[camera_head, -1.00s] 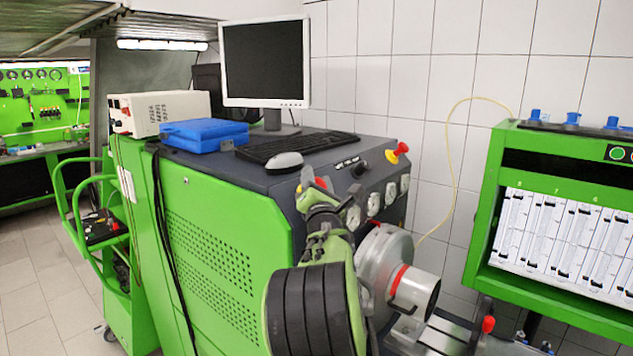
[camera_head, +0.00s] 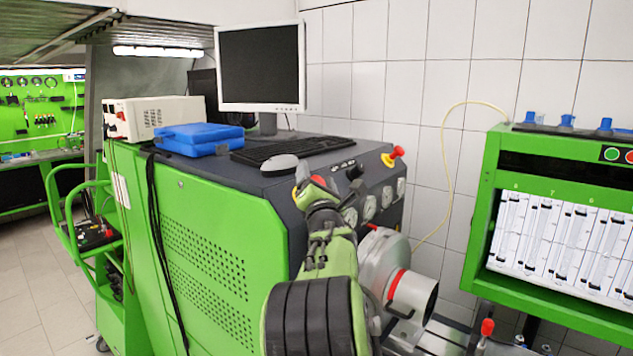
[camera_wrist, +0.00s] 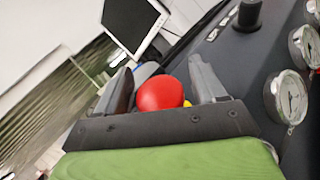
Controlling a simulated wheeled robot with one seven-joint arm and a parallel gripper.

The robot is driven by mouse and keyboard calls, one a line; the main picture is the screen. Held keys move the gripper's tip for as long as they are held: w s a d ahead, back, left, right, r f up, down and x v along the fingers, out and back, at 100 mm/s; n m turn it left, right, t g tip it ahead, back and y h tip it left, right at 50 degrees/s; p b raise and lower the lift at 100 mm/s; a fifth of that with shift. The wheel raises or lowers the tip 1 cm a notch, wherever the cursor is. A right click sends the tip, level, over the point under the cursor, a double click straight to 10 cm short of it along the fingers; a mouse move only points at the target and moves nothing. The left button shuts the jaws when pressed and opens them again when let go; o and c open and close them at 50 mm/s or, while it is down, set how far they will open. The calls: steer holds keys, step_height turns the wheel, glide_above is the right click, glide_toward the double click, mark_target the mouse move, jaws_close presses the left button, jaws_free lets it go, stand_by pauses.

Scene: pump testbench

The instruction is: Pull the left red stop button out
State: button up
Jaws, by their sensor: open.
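The left red stop button is a round red knob (camera_wrist: 160,93) with a bit of yellow beside it in the wrist view. It stands between the two grey fingers of my gripper (camera_wrist: 160,82), which are open, one on each side. I cannot tell whether either finger touches it. In the head view my gripper (camera_head: 316,188) is over the front left of the console top, and a little red of the left button (camera_head: 319,181) shows there. The button's base is hidden by the gripper. A second red stop button (camera_head: 398,152) on a yellow base sits farther right.
The dark console top (camera_head: 336,155) also carries a black knob (camera_head: 355,172), a mouse (camera_head: 281,165), a keyboard (camera_head: 285,149) and a monitor (camera_head: 262,65). Dial gauges (camera_wrist: 287,97) line its sloped front. A metal pump housing (camera_head: 385,262) stands right of my arm.

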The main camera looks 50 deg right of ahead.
steer(key=b+v, duration=0.6)
steer(key=v, duration=0.9)
steer(key=shift+s+a+b, duration=0.25)
steer(key=shift+b, duration=0.05)
steer(key=shift+f, duration=0.1)
